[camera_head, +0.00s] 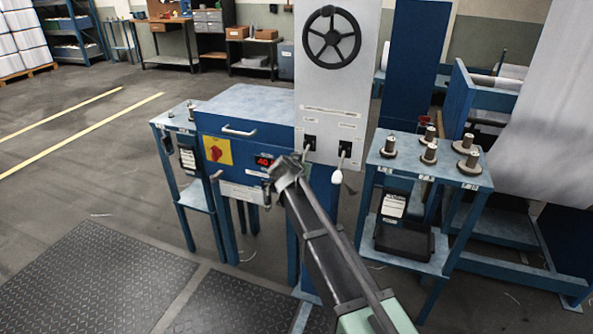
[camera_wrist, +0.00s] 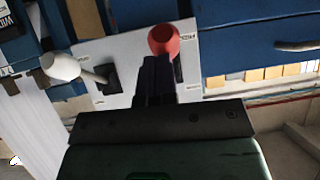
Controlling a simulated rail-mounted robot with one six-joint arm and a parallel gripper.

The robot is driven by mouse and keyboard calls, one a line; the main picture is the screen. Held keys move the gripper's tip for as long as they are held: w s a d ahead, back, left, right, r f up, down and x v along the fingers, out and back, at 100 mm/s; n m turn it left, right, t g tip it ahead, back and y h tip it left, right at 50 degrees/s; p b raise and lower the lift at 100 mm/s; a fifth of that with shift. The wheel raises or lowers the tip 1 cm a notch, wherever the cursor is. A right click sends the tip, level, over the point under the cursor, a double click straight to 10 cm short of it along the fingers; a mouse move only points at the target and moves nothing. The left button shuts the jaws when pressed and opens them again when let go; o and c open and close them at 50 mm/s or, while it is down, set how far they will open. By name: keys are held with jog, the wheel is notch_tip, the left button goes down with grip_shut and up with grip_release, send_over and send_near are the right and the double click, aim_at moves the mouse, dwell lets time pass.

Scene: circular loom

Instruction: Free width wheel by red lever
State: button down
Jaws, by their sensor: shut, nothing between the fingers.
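The width wheel (camera_head: 331,37) is a black handwheel high on a pale grey panel (camera_head: 322,100). Below it are two lever slots. The right one carries a lever with a white knob (camera_head: 337,177), which hangs down; the white knob also shows at left in the wrist view (camera_wrist: 60,67). The red lever's round knob (camera_wrist: 163,40) shows in the wrist view just beyond my fingertips; in the head view my gripper (camera_head: 287,166) hides it. My gripper (camera_wrist: 156,64) is shut and empty, its tips overlapping the knob's lower edge. I cannot tell whether they touch it.
Left of the panel is a blue cabinet (camera_head: 250,108) with a red rotary switch (camera_head: 217,151) and a red display (camera_head: 264,162). A blue stand (camera_head: 455,174) with several metal spools is on the right. A smaller stand (camera_head: 177,117) is on the left. Open floor lies at front left.

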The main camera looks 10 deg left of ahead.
dwell(0.4)
jog(key=p+v, duration=0.4)
jog(key=v, duration=0.6)
jog(key=shift+s+f, duration=0.25)
jog(key=shift+f, duration=0.15)
jog(key=shift+a, duration=0.1)
